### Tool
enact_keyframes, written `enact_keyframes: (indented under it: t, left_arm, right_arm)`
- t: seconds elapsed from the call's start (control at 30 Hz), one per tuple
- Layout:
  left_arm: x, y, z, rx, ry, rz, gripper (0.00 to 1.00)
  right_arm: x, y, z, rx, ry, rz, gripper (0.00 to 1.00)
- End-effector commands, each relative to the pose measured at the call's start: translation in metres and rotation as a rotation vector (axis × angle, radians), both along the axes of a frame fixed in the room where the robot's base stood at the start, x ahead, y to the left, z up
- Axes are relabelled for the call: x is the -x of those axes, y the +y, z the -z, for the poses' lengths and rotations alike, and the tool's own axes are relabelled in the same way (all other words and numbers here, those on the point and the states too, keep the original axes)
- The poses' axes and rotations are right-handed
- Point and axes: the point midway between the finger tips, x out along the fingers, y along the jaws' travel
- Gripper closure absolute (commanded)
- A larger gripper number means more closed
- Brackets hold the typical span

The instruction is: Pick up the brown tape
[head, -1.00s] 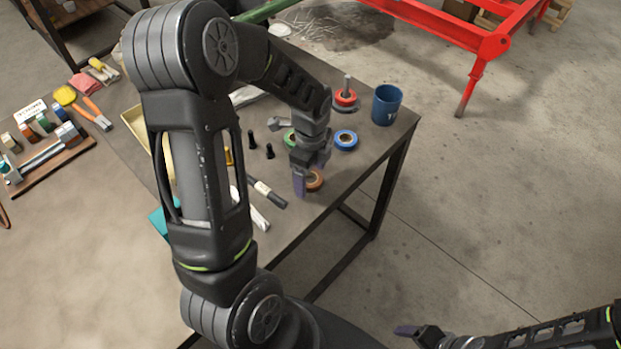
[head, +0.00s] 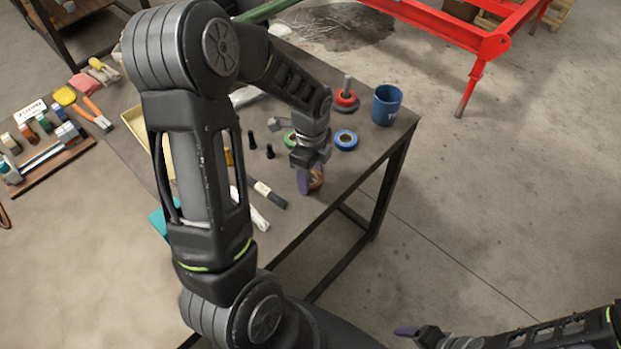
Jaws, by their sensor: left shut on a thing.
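The brown tape (head: 317,179) is a small roll near the front right edge of the table (head: 340,178). My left gripper (head: 309,181) points down from above and is shut on the brown tape. One finger covers the tape's left side, so part of the roll is hidden. The roll looks tilted up on edge between the fingers; I cannot tell whether it still touches the table. My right gripper (head: 412,332) is at the bottom right, away from the table, and shows only partly.
A blue tape roll (head: 346,140) and a green one (head: 291,139) lie close behind my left gripper. A red roll (head: 346,98) sits around a post. A blue mug (head: 387,105) stands at the right corner. Black bolts (head: 269,151) and a marker (head: 270,195) lie to the left.

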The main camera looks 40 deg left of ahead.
Motion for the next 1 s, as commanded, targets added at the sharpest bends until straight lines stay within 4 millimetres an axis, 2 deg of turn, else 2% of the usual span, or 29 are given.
enact_keyframes:
  t: [0.27,0.37,0.7,0.83,1.0]
  left_arm:
    - [-0.001,0.000,-0.007,-0.001,-0.003,-0.001,0.78]
    - [-0.001,0.000,-0.019,-0.001,-0.005,-0.001,0.78]
    - [-0.001,0.000,-0.083,-0.001,-0.005,0.000,0.78]
    - [-0.001,0.000,-0.097,-0.001,-0.003,0.000,0.78]
    - [0.000,0.000,-0.101,0.000,0.000,0.000,0.78]
  right_arm:
    - [0.000,0.000,0.001,0.000,0.000,0.000,0.21]
    - [0.000,0.000,0.002,-0.001,0.000,0.000,0.21]
    - [-0.001,0.000,0.008,-0.003,-0.003,-0.001,0.21]
    - [-0.001,0.001,0.009,-0.002,-0.004,-0.001,0.21]
    - [-0.001,0.001,0.008,-0.002,-0.004,-0.001,0.21]
